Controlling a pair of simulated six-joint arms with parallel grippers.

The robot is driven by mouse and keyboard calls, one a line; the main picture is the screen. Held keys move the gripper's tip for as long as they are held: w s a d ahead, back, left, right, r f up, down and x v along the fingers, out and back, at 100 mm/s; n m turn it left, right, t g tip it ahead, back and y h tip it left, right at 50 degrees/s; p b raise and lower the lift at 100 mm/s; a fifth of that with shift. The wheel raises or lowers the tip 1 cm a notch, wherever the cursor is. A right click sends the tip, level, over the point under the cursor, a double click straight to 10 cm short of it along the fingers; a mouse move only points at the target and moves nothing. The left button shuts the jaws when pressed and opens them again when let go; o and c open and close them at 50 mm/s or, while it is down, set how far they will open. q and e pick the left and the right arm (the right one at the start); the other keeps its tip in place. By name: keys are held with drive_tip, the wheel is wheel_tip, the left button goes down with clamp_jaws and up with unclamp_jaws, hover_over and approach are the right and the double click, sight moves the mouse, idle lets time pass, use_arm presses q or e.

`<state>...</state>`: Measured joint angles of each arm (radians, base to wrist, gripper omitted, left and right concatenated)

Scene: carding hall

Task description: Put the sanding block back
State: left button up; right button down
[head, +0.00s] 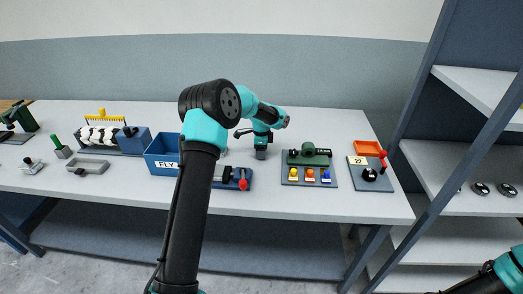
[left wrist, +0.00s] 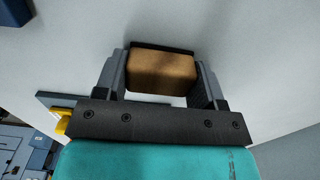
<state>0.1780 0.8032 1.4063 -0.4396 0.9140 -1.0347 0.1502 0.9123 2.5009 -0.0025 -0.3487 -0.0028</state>
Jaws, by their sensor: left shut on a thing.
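My left gripper (head: 261,146) is over the middle of the long table, pointing down, between the blue bin and the board with the green part. In the left wrist view it is shut on the sanding block (left wrist: 162,72), a brown block with a dark edge, held between the two grey fingers. In the head view the block is only a small dark shape at the fingertips. I cannot tell whether it touches the table. Only a link of my right arm shows at the lower right; its gripper is out of view.
A blue bin marked FLY (head: 161,169) stands left of the gripper. A board with coloured knobs (head: 292,182) and a board with an orange tray (head: 386,186) lie to the right. A grey shelf unit (head: 448,158) stands beyond the table's right end. Bare table lies behind the gripper.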

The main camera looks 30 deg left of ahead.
use_arm(q)
drive_tip(key=shift+f, duration=0.15)
drive_tip(key=o, duration=0.9)
wheel_tip(320, 180, up, 12)
idle(0.5)
